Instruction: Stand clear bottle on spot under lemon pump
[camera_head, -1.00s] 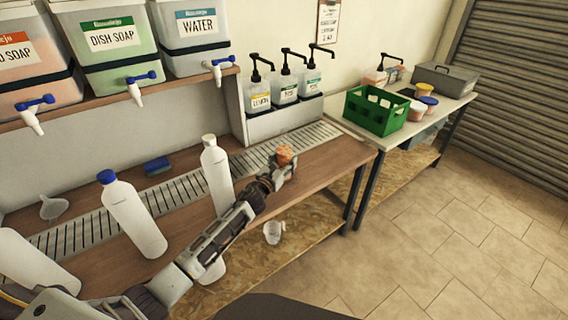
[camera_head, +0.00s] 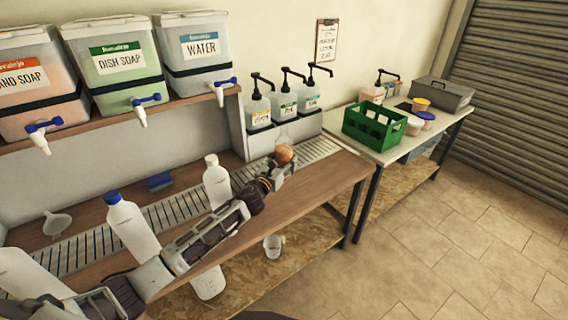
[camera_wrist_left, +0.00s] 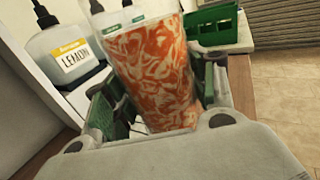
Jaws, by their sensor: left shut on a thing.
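My left gripper (camera_head: 281,164) is shut on the clear bottle (camera_head: 285,153), which has orange-and-white swirled contents. The bottle is to the right of the lemon pump. The spot under its nozzle is not clearly visible. My right gripper is out of view.
A white bottle (camera_head: 216,184) and a blue-capped bottle (camera_head: 130,226) stand left of my forearm. A funnel (camera_head: 57,222) and blue sponge (camera_head: 159,181) lie on the bench. A green crate (camera_head: 374,128) stands on the right table.

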